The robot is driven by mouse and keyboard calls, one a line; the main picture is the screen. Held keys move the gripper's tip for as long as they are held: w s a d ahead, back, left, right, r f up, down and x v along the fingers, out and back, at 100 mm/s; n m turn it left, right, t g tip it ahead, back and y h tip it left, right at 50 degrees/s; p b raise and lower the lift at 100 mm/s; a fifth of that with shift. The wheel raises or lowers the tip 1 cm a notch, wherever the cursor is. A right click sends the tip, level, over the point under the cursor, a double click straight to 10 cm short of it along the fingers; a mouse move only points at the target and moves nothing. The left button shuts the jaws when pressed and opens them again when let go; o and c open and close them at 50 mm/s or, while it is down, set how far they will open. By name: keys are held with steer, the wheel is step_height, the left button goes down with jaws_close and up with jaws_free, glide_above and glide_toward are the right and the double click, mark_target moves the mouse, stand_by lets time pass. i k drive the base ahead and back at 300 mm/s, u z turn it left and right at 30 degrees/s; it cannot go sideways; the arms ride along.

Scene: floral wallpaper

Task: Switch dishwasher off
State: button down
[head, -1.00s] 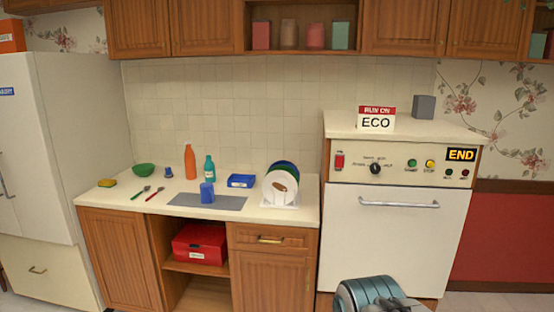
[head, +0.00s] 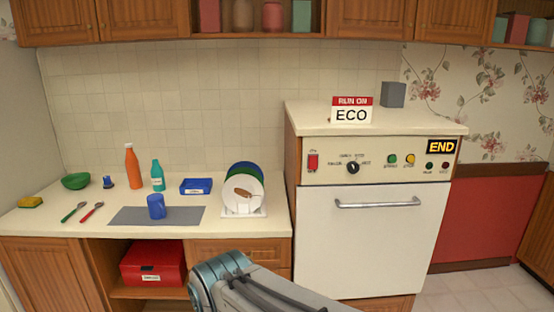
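The white dishwasher (head: 368,250) stands at the right with its door closed and a silver bar handle (head: 379,204). Its control panel (head: 330,174) has a red switch (head: 313,162) at the left, a black knob (head: 352,168), a green button (head: 391,160), a yellow button (head: 408,159) and two small dark lamps at the right. A display (head: 441,147) on the panel reads END. Part of my arm shows at the bottom middle, in front of the drawers and below the panel. My gripper's fingers are not visible.
A RUN ON ECO sign (head: 351,110) and a grey cube (head: 393,94) stand on the dishwasher top. The counter at left holds a dish rack (head: 245,212) with plates, a blue cup (head: 156,206), bottles and cutlery. The space before the panel looks clear.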

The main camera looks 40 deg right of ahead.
mark_target(313, 160)
steer(key=z, duration=0.5)
steer(key=i, duration=0.9)
steer(key=z, duration=0.7)
